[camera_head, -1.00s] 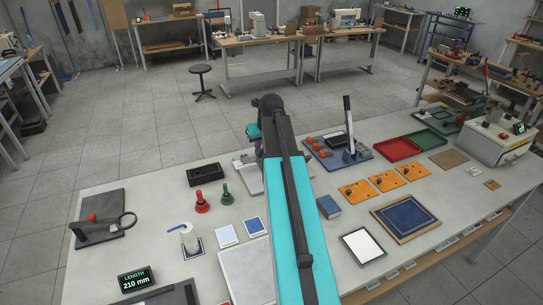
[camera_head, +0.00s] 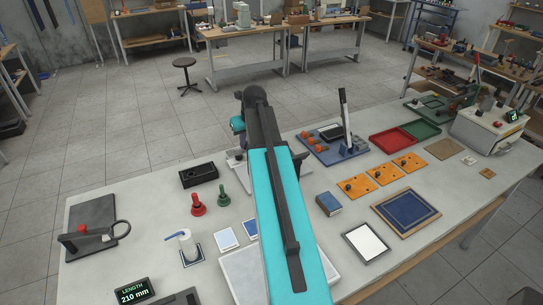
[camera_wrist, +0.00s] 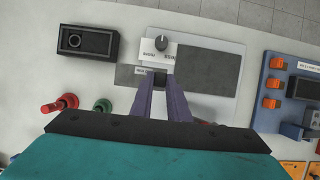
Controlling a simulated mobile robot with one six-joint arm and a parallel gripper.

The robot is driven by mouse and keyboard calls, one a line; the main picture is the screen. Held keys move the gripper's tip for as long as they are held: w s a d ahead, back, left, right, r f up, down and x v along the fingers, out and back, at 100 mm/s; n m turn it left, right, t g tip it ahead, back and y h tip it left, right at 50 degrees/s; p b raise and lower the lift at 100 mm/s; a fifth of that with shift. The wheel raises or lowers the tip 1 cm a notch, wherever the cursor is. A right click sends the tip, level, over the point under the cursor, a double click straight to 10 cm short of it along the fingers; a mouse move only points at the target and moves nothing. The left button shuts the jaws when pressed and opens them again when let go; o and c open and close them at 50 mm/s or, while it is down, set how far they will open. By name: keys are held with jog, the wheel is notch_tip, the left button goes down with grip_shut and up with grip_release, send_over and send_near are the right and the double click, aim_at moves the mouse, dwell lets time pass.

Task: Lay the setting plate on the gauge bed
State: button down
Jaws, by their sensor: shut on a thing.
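My gripper (camera_wrist: 160,86) is shut on a small dark piece (camera_wrist: 160,77) in the wrist view. Most of what it holds is hidden, so I cannot tell if this is part of the setting plate. Just beyond the fingertips is a white block with a dark round knob (camera_wrist: 162,42) and small lettering. A flat dark grey surface (camera_wrist: 208,70) lies to the right on a pale base, which looks like the gauge bed. A grey strip shows left of the fingertips. In the head view my arm hides the gripper and most of this area.
A black block with a round hole (camera_wrist: 86,42) lies left of the fingers. Red (camera_head: 198,207) and green (camera_head: 224,198) handled pieces stand nearby. A blue fixture with an upright lever (camera_head: 345,148) stands right of my arm. Orange plates (camera_head: 384,174) lie farther right.

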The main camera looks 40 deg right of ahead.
jog(key=shift+s+f, duration=0.15)
jog(key=shift+f, duration=0.25)
notch_tip(320, 180, down, 5)
jog(key=shift+d+f+b, duration=0.1)
jog(key=shift+f+b, duration=0.1)
jog(key=shift+b, duration=0.2)
jog(key=d, duration=0.4)
jog(key=d+f+b, duration=0.1)
jog(key=d, duration=0.4)
jog(key=d+b, duration=0.1)
jog(key=d, duration=0.4)
jog(key=shift+s+d+f, duration=0.15)
jog(key=shift+s+d, duration=0.05)
jog(key=shift+d, duration=0.05)
jog(key=shift+d, duration=0.15)
jog(key=shift+d, duration=0.25)
jog(key=shift+d+f+b, duration=0.15)
jog(key=shift+f+b, duration=0.4)
jog(key=shift+f, duration=0.1)
jog(key=shift+d+f+b, duration=0.15)
jog(key=shift+f+b, duration=0.35)
jog(key=shift+f, duration=0.1)
jog(key=shift+f+b, duration=0.35)
jog(key=shift+f, duration=0.25)
